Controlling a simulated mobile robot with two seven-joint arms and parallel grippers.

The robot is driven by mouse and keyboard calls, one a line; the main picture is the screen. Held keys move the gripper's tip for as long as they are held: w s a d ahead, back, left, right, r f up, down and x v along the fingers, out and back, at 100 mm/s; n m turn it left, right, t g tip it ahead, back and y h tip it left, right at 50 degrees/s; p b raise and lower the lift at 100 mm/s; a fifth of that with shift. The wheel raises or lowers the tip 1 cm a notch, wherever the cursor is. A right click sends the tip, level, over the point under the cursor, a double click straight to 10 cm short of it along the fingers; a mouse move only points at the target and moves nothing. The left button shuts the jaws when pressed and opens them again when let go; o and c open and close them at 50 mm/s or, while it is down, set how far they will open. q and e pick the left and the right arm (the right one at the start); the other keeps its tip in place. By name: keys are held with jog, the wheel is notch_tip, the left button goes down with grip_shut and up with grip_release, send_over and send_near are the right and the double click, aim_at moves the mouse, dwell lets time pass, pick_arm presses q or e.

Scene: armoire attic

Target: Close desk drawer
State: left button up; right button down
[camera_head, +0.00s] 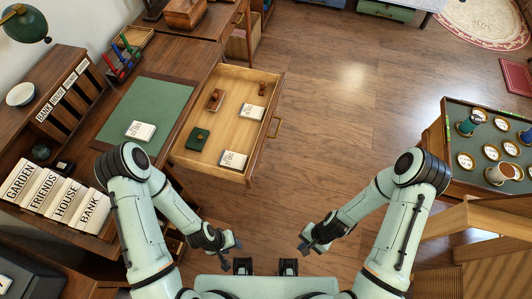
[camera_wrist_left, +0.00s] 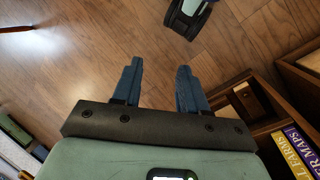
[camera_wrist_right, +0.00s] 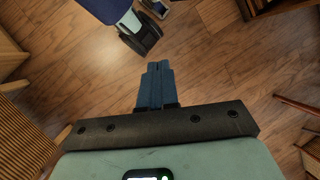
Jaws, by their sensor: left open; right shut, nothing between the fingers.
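The wooden desk (camera_head: 95,138) stands at the left in the head view. Its drawer (camera_head: 200,168) is pulled out to the right, and a brass handle (camera_head: 277,126) sits on its front. Inside lie several small items, among them a dark green box (camera_head: 199,138), white labelled blocks (camera_head: 233,160) and a brown piece (camera_head: 215,100). My left gripper (camera_head: 236,243) is below the drawer in the picture, apart from it. In the left wrist view its fingers (camera_wrist_left: 157,88) are open and empty. My right gripper (camera_head: 305,245) is further right; its fingers (camera_wrist_right: 155,82) are shut and empty.
The wooden floor (camera_head: 350,100) between is clear. A round rug (camera_head: 490,20) lies at the top right.

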notch_tip(320, 180, down, 4)
jog(key=m+y+b, duration=0.2)
jog(key=m+b, duration=0.1)
jog(key=m+t+y+b, duration=0.7)
jog(key=m+y+b, duration=0.4)
jog(key=b, duration=0.2)
send_near(257, 161)
jog(key=b+x, duration=0.1)
jog(key=x, duration=0.5)
jog(key=shift+a+r+b, duration=0.2)
jog(key=shift+a+b, duration=0.15)
jog(key=shift+a, duration=0.1)
pick_arm(q)
jog(key=w+a+f+t, duration=0.1)
jog(key=w+a+f, duration=0.1)
jog(key=f, duration=0.8)
jog(key=w+a+f+t+y, duration=0.1)
jog(key=w+f, duration=0.2)
jog(key=f, duration=0.7)
jog(key=shift+w+a+f+n+t, duration=0.2)
jog(key=shift+a+n+t, duration=0.15)
jog(key=shift+n+t, duration=0.05)
pick_arm(e)
jog(key=shift+a, duration=0.15)
